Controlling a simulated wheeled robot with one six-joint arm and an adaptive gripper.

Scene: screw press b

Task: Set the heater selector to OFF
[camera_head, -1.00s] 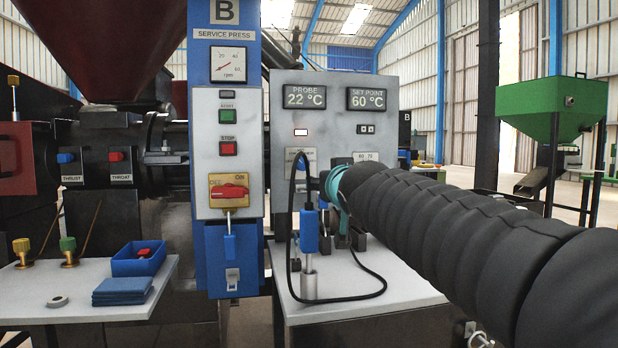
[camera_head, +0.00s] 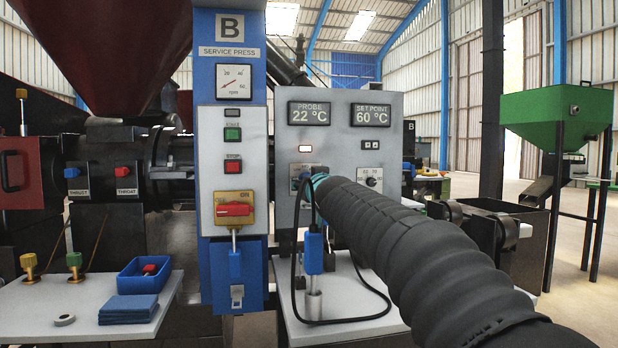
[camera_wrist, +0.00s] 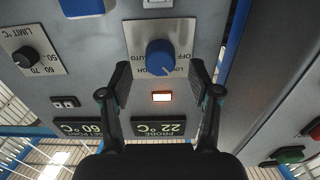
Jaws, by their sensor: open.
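The heater selector is a blue knob (camera_wrist: 160,55) on a pale plate with OFF, AUTO, LOW and HIGH lettering, upside down in the wrist view. I cannot clearly tell which label it points at. My gripper (camera_wrist: 160,70) is open, with one dark finger on each side of the knob in the picture. The fingers look apart from it; their distance from the panel is hard to judge.
The LIMIT knob (camera_wrist: 25,57) is beside the selector. A lit indicator (camera_wrist: 162,97) and the PROBE display (camera_head: 309,114) share the panel. A blue-handled probe (camera_head: 314,252) with a looping black cable stands below. The red switch (camera_head: 235,209) is left of the panel.

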